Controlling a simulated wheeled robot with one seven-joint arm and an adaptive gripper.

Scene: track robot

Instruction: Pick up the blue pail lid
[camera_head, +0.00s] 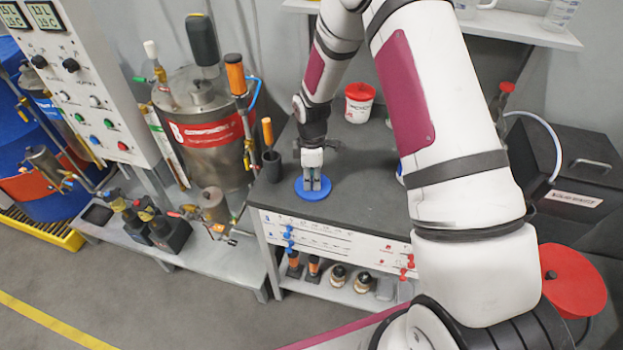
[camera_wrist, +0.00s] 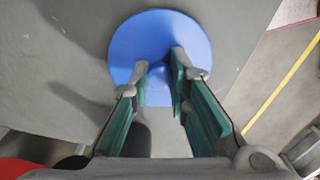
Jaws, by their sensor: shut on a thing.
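The blue pail lid (camera_head: 313,194) is a round disc at the front left of the dark bench top (camera_head: 355,166). My gripper (camera_head: 313,186) points straight down over the lid's middle. In the wrist view the lid (camera_wrist: 150,32) fills the upper middle, and the fingertips of my gripper (camera_wrist: 160,68) are closed in on a small raised part at its centre, which they partly hide. I cannot tell whether the lid touches the bench or is slightly above it.
A white pail with a red lid (camera_head: 359,101) stands farther back on the bench. A dark cup holding an orange-handled tool (camera_head: 270,160) stands just left of the blue lid. A steel vessel (camera_head: 205,125) is at the left. The bench's front edge is close to the lid.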

